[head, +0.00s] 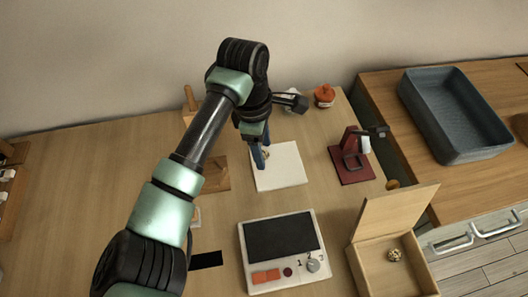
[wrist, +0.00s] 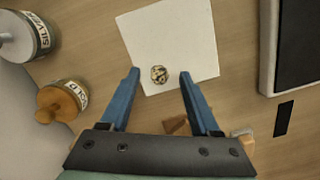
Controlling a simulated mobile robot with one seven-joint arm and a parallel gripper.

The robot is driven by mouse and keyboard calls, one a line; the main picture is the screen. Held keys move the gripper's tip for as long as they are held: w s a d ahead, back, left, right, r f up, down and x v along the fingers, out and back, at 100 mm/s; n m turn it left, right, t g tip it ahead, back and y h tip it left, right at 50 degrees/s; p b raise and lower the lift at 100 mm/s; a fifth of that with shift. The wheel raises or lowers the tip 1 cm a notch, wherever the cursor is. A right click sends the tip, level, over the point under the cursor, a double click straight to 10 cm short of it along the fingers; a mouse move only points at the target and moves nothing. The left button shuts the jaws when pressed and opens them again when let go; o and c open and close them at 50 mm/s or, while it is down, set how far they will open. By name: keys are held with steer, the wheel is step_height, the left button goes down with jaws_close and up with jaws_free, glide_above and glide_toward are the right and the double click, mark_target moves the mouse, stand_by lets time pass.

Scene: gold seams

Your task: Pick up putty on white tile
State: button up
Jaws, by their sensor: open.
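The white tile (head: 285,172) lies flat on the wooden table, and it also shows in the wrist view (wrist: 190,35). The putty is a small speckled gold-and-dark lump (wrist: 159,74) on the tile near its edge. In the head view the putty is mostly hidden by my gripper (head: 263,157). In the wrist view my gripper (wrist: 160,75) is open, with one blue finger on each side of the putty. Neither finger visibly touches it. Whether the fingertips are level with the putty or above it, I cannot tell.
Jars labelled silver (wrist: 22,38) and gold (wrist: 62,100) stand left of the tile in the wrist view. A dark-screened panel (head: 282,240), a red stand (head: 350,165) and an open wooden box (head: 365,272) holding a speckled ball (head: 394,255) surround the tile. A grey bin (head: 480,155) stands right.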

jaws_close()
stand_by(0.3)
